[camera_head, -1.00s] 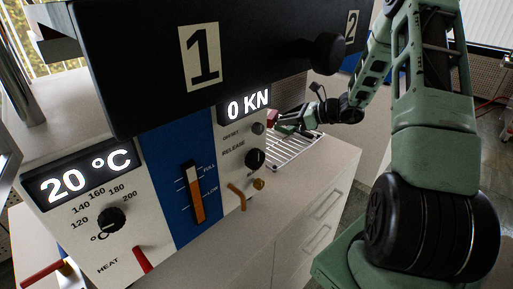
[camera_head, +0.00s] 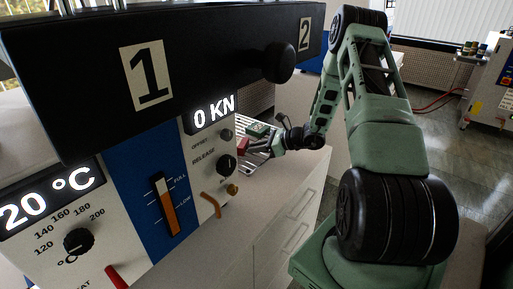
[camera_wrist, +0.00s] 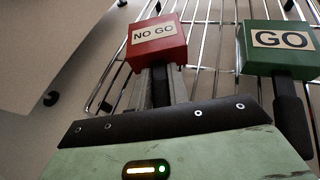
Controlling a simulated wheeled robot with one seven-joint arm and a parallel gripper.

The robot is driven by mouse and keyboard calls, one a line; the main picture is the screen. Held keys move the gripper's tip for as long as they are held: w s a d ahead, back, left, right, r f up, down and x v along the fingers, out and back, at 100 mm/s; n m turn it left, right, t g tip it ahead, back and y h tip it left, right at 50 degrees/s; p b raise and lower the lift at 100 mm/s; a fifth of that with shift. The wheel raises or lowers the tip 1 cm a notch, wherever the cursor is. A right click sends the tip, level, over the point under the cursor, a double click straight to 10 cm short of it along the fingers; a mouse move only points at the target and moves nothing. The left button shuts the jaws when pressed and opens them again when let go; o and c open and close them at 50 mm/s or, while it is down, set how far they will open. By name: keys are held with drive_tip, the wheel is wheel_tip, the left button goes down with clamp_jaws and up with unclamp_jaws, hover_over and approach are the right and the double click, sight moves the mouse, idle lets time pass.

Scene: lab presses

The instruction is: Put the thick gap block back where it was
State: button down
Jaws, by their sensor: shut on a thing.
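A red block marked NO GO (camera_wrist: 158,40) sits at the tips of my gripper (camera_wrist: 160,84) in the wrist view. A green block marked GO (camera_wrist: 278,48), with a dark handle, is on the rack to the right. In the head view my gripper (camera_head: 266,147) is beside the press, with the red block (camera_head: 243,145) and green block (camera_head: 258,129) small beyond it.
The press marked 1 (camera_head: 150,72) fills the left, with dials, a lever and a 0 KN display. Its round black knob (camera_head: 279,62) juts out near my arm. The rack lies on a pale counter (camera_head: 262,190) above drawers. Open floor (camera_head: 440,130) lies to the right.

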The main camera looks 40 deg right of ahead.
drive_tip(key=shift+f, duration=0.1)
drive_tip(key=c, duration=1.3)
unclamp_jaws()
drive_tip(key=shift+s+d+r, duration=0.1)
drive_tip(key=shift+r, duration=0.15)
drive_tip(key=v, duration=1.1)
drive_tip(key=shift+s+d+r+b, duration=0.15)
drive_tip(key=shift+s+b, duration=0.15)
drive_tip(key=shift+b, duration=0.1)
